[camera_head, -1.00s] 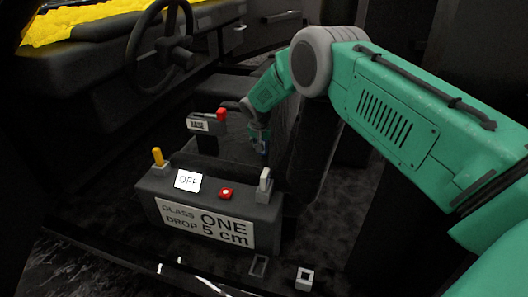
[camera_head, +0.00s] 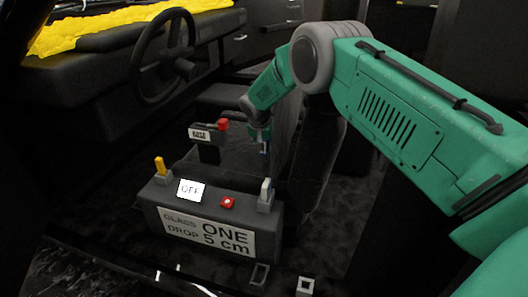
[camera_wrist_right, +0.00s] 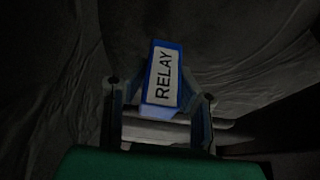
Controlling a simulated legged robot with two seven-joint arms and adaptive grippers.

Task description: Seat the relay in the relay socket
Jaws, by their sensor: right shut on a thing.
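The relay is a blue block with a white RELAY label, seen in the right wrist view (camera_wrist_right: 163,78). My right gripper (camera_wrist_right: 160,105) is shut on it, one finger on each side. In the head view the right gripper (camera_head: 258,134) is small and hangs above the floor behind the dark control box, with a sliver of the blue relay (camera_head: 264,148) below it. Two small grey pieces with openings lie at the front, a flat frame (camera_head: 259,274) and a raised square block (camera_head: 305,287). I cannot tell which is the relay socket. My left gripper is out of view.
The dark control box (camera_head: 165,221) carries a yellow lever (camera_head: 160,165), an OFF panel (camera_head: 191,190), a red button (camera_head: 228,202) and a grey lever (camera_head: 266,194). A BASE post (camera_head: 200,135) with a red piece (camera_head: 223,125) stands behind it. A steering wheel (camera_head: 160,52) is at upper left.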

